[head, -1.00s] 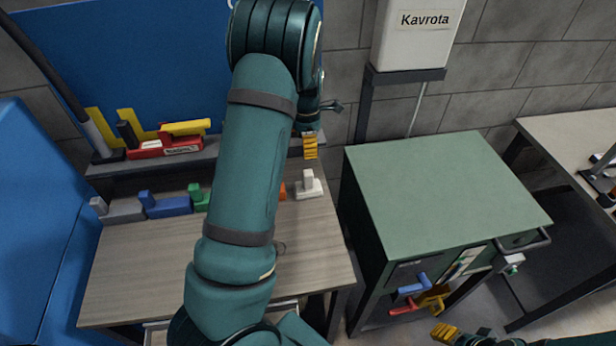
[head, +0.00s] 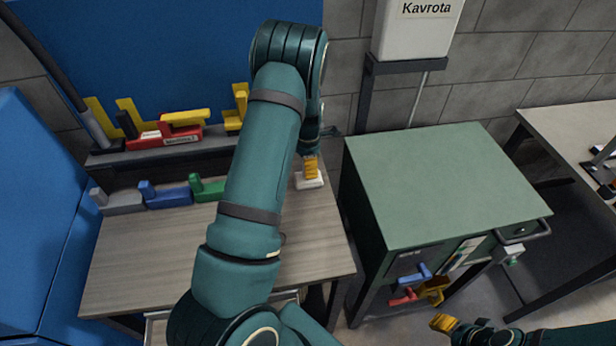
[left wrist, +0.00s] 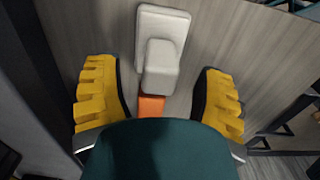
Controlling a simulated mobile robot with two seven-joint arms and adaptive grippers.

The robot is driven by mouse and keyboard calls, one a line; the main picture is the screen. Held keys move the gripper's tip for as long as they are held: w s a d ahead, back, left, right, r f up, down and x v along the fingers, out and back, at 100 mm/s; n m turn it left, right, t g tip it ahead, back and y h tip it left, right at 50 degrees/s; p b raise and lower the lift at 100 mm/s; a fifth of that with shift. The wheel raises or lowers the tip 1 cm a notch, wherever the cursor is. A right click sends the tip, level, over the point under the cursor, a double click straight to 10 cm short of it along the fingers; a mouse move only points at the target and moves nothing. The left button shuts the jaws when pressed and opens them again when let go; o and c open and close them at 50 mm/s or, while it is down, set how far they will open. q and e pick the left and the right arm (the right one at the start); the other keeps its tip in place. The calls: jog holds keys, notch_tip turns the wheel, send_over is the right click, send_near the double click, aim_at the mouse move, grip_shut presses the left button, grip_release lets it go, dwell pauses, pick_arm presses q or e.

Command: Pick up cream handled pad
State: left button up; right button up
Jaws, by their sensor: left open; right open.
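The cream handled pad (head: 312,184) lies on the right part of the wooden table in the head view, partly hidden by my left gripper (head: 311,165). In the left wrist view the cream pad (left wrist: 162,25) shows from above with its raised handle. My left gripper (left wrist: 161,98) is open, its yellow fingers on either side of the handle and apart from it. My right gripper (head: 443,323) is at the bottom right of the head view, over the floor, away from the pad.
Grey (head: 120,203), blue (head: 168,198) and green (head: 207,189) handled pads stand left along the wooden table (head: 140,260). A shelf behind holds red and yellow pieces (head: 180,130). A green-topped cabinet (head: 440,180) stands right, its top clear.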

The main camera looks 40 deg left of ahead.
pick_arm(q)
notch_tip(320, 180, down, 2)
jog(key=shift+f, duration=0.1)
grip_shut()
dwell(0.4)
notch_tip(320, 180, up, 10)
jog(key=shift+r, duration=0.1)
dwell(0.3)
jog(key=c, duration=1)
grip_release()
grip_shut()
